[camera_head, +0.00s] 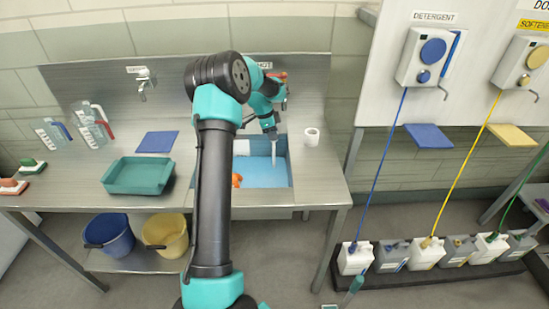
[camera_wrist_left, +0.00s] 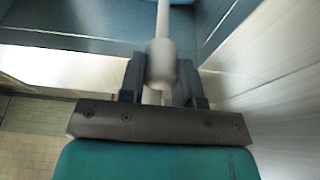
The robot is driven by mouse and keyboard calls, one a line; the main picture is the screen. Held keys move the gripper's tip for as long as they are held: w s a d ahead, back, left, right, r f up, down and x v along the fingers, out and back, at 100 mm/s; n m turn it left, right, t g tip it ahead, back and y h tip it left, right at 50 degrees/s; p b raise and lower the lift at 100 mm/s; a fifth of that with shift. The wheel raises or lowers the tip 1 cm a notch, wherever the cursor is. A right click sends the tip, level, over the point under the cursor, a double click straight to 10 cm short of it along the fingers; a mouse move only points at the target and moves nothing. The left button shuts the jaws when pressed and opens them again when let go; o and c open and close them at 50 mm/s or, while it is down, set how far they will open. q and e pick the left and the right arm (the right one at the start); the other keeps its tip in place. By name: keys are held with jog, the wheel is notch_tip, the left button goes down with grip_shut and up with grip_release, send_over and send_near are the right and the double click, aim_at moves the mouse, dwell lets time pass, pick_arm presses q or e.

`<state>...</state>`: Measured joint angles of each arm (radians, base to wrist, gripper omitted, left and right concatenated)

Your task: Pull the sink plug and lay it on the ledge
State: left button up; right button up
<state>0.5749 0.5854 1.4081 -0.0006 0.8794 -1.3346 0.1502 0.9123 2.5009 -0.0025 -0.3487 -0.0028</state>
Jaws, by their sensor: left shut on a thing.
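The sink (camera_head: 285,184) is set into the steel bench and holds blue water. My left gripper (camera_head: 270,132) reaches over the back of the sink. It is shut on a pale, rod-like piece with a thicker grip, which I take to be the plug's handle (camera_wrist_left: 161,62). In the head view a thin pale rod (camera_head: 273,152) runs down from the gripper toward the water. I cannot tell whether its lower end is seated or lifted. The flat steel ledge (camera_head: 318,165) lies right of the sink. My right gripper is not in view.
A white ring-shaped item (camera_head: 311,136) stands on the ledge. An orange object (camera_head: 236,180) is in the sink, partly behind my arm. A green tray (camera_head: 138,175), a blue cloth (camera_head: 157,142) and bottles (camera_head: 92,125) stand left. The ledge's front right is clear.

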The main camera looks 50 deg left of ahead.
pick_arm(q)
jog(key=shift+r, duration=1.9)
jog(key=shift+r, duration=1.9)
